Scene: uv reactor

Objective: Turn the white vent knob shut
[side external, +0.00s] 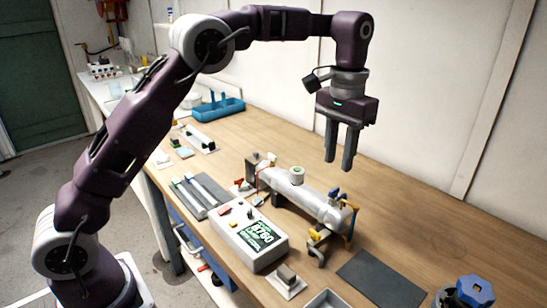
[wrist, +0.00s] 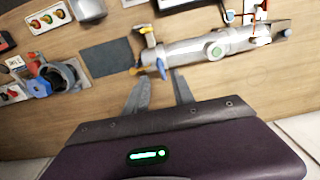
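The white reactor cylinder (side external: 312,200) lies on its stand on the wooden table, and it also shows in the wrist view (wrist: 190,49). A round pale knob with a greenish-grey centre (side external: 297,174) sits on top of the cylinder, likely the white vent knob; it also shows in the wrist view (wrist: 216,51). Its turn angle cannot be told. My gripper (side external: 340,166) is above the table, pointing down, with its two fingers apart and nothing between them. In the wrist view my gripper (wrist: 160,82) is near the cylinder's yellow-and-blue-handled end, apart from the knob.
Blue and yellow handles (side external: 347,215) stick up at the cylinder's near end. A white control box (side external: 250,238) stands in front, and a dark mat (side external: 382,278) lies to the right. A blue knob (side external: 476,290) is at lower right. A blue tray (side external: 218,108) stands behind.

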